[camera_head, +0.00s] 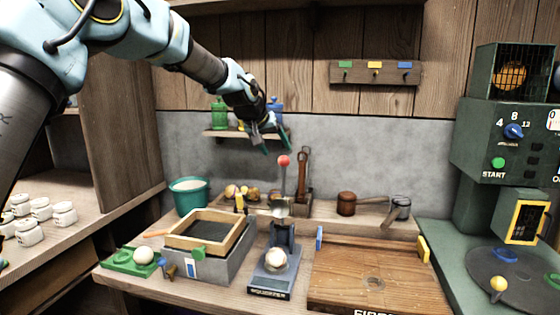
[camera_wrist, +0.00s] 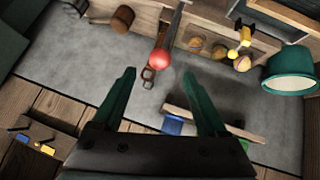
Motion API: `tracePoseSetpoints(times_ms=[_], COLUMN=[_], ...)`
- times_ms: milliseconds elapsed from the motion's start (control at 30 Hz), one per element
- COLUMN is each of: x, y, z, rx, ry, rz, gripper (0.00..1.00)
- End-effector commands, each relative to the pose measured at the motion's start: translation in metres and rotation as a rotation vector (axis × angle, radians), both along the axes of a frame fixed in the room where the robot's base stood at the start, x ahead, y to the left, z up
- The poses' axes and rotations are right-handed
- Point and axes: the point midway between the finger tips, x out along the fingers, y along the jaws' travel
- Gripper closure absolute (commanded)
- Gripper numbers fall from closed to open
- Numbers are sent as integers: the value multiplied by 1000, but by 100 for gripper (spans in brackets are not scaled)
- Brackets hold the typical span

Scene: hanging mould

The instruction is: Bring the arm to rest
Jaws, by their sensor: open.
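My arm reaches in from the upper left in the head view, with my gripper (camera_head: 267,143) raised in front of the grey wall, near the small wall shelf. In the wrist view my gripper (camera_wrist: 158,100) shows two green fingers spread wide apart, with nothing between them. A lever with a red ball knob (camera_head: 284,161) stands just below and right of the gripper in the head view. The red knob (camera_wrist: 159,59) also shows beyond the fingertips in the wrist view, apart from them.
The small shelf (camera_head: 222,134) holds green and blue containers close to my gripper. Below are a teal bucket (camera_head: 190,195), a framed sand box (camera_head: 208,230), a squeezer (camera_head: 275,265) and a wooden board (camera_head: 360,265). A green machine (camera_head: 500,140) stands right. Open air lies right of the gripper.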

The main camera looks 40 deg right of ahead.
Motion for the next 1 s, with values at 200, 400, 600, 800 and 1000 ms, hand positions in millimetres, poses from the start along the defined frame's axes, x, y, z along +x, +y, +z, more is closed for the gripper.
tracePoseSetpoints(times_ms=[200, 400, 600, 800, 1000], x=[-4, -4, -4, -3, 26], y=[12, 13, 13, 14, 64], z=[13, 15, 15, 14, -3], rx=[0, 1, 0, 2, 62], ry=[0, 1, 0, 0, -5], rz=[0, 0, 0, 2, 60], gripper=[24, 24, 24, 24, 24])
